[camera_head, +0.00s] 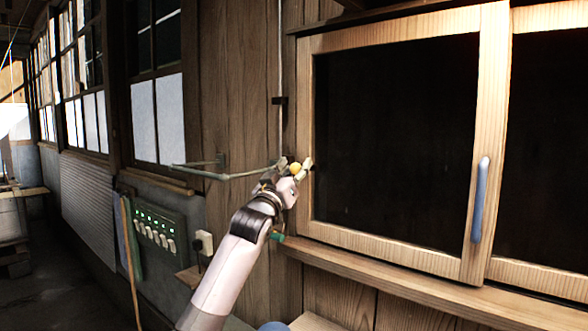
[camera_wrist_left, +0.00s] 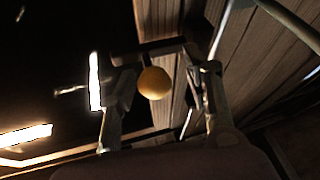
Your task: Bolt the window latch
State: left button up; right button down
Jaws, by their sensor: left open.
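The window has wooden frames (camera_head: 495,120) around dark panes, with a blue upright handle (camera_head: 480,200) on the sash. A round yellow knob (camera_head: 296,168), seemingly part of the latch, is at the left edge of the window frame. My left gripper (camera_head: 293,164) is open at the knob, with a finger on either side of it. In the left wrist view the knob (camera_wrist_left: 155,83) shows between the two spread fingers (camera_wrist_left: 163,92); I cannot tell whether they touch it. The rest of the latch is mostly hidden by the gripper. My right gripper is out of view.
A wooden sill (camera_head: 400,287) runs below the window. A thin greenish rod (camera_head: 230,176) stands out from the plank wall left of the gripper. A green switch panel (camera_head: 160,232) and a white box (camera_head: 204,242) are on the wall lower left.

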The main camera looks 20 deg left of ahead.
pick_arm(q)
jog(key=shift+s+f, duration=0.1)
jog(key=shift+f, duration=0.05)
jog(key=v, duration=1.1)
jog(key=shift+s, duration=0.4)
